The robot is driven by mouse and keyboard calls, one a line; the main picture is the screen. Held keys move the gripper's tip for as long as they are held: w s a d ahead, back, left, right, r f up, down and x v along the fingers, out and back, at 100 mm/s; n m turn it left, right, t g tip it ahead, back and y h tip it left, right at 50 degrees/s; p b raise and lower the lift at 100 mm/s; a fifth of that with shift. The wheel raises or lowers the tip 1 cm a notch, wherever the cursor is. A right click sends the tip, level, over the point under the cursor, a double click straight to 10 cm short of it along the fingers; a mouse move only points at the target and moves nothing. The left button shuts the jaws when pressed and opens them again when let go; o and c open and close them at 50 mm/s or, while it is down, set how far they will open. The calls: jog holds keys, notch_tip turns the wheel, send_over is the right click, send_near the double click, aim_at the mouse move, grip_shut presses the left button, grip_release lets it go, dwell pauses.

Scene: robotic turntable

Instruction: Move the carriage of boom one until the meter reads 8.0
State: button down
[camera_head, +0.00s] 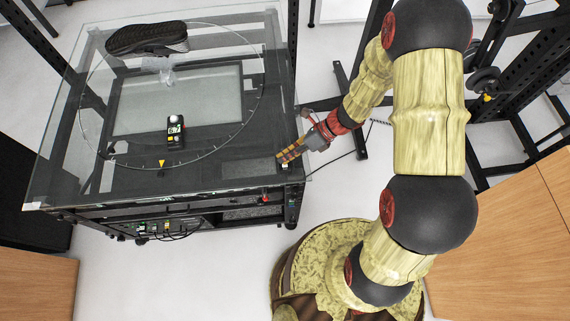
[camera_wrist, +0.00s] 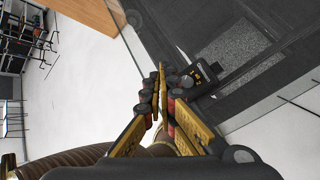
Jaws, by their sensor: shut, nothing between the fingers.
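The light meter (camera_head: 175,130), a small black device with a white dome and lit display, stands on the glass turntable. Its digits are too small to read surely; they look like 6.7. My gripper (camera_head: 281,158) is at the table's front right corner. Its fingers are together and empty. In the wrist view the fingertips (camera_wrist: 160,72) are beside a small black control box (camera_wrist: 197,76) with yellow lit marks. Whether they touch it I cannot tell. The box is mostly hidden by my fingers in the head view. I cannot make out boom one's carriage for certain.
A yellow triangle (camera_head: 161,163) marks the front of the ring. Black posts and frames (camera_head: 518,60) stand at the right. A wooden surface (camera_head: 520,240) is at lower right.

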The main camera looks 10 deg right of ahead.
jog(key=shift+f, duration=0.1)
jog(key=shift+f, duration=0.3)
jog(key=shift+f+b, duration=0.3)
jog(key=shift+f, duration=0.1)
dwell(0.6)
jog(key=shift+r, duration=0.1)
jog(key=shift+r+p, duration=0.75)
jog(key=shift+p, duration=0.1)
notch_tip(320, 180, up, 5)
jog(key=p, duration=0.4)
dwell(1.0)
